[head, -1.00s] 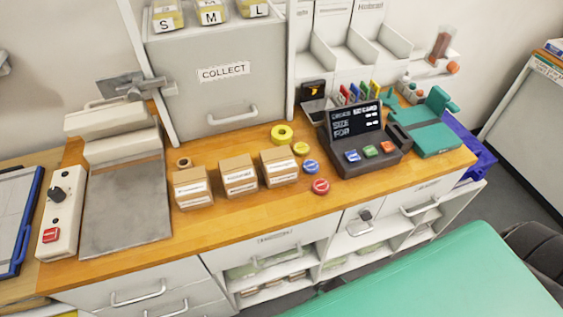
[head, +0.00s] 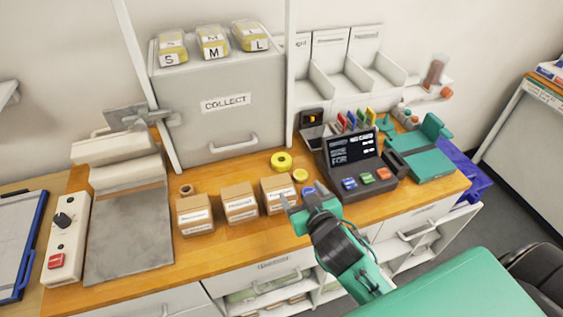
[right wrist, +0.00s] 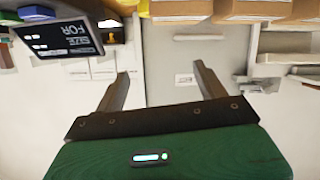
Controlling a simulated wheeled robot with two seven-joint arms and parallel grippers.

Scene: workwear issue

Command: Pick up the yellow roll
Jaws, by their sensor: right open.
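The yellow roll (head: 281,161) lies flat on the wooden counter in the head view, a ring with a hole in its middle. A smaller yellow disc (head: 300,175) lies just in front of it. My right gripper (head: 302,198) is open and empty above the counter's front part, nearer than the roll and apart from it. It partly covers a blue disc (head: 308,191). In the right wrist view, my open jaws (right wrist: 163,78) have nothing between them, and a yellow piece (right wrist: 143,8) shows at the top edge; I cannot tell which one. My left gripper is out of view.
Small cardboard boxes (head: 239,203) stand left of my right gripper. A dark keypad terminal (head: 352,160) stands to the right of the roll. The grey COLLECT cabinet (head: 215,125) rises behind.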

